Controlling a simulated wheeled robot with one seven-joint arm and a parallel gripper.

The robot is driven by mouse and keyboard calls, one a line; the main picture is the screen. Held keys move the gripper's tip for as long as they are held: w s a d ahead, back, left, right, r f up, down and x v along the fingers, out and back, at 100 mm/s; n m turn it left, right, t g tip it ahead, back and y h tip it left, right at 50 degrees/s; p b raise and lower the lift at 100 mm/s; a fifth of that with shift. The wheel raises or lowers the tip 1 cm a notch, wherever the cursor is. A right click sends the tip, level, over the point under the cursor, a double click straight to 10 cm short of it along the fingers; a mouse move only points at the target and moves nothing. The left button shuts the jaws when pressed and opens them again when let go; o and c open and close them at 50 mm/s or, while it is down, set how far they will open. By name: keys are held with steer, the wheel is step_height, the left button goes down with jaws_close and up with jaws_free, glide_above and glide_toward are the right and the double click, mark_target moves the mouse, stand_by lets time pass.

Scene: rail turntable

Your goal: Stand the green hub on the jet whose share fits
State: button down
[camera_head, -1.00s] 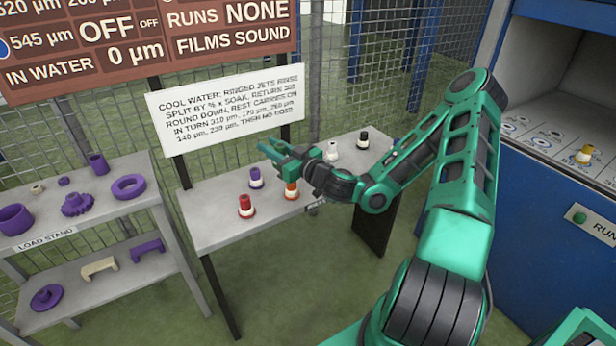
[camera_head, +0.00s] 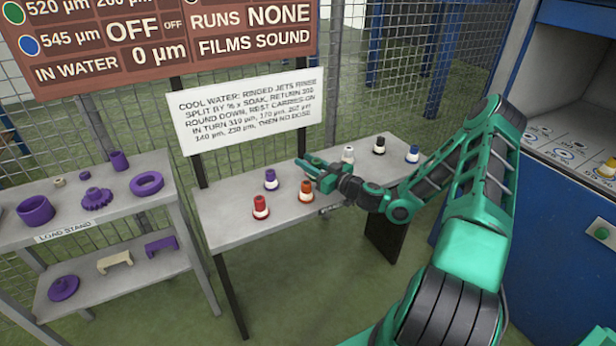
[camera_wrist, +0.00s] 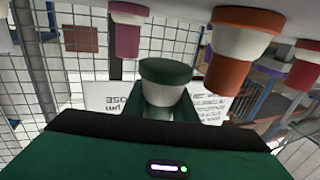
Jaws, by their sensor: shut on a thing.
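The green hub (camera_wrist: 165,72), dark green with a pale grey tapered part, is between the fingers of my gripper in the wrist view, which appears upside down. My gripper (camera_head: 309,167) is shut on it, above the grey table (camera_head: 235,203) near the orange hub (camera_head: 306,188). In the head view I cannot separate the green hub from the green fingers. Jets (camera_head: 563,152), pale round spots with markings, show inside the blue cabinet at right. A yellow hub (camera_head: 607,169) stands there. The share labels are too small to read.
A rinse-rule sign (camera_head: 250,110) and brown board (camera_head: 100,45) stand behind. The load stand (camera_head: 130,220) holds purple parts at left.

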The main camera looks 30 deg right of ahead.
steer(key=shift+f, duration=2.5)
steer(key=shift+f, duration=0.1)
steer(key=c, duration=1.7)
jaws_free()
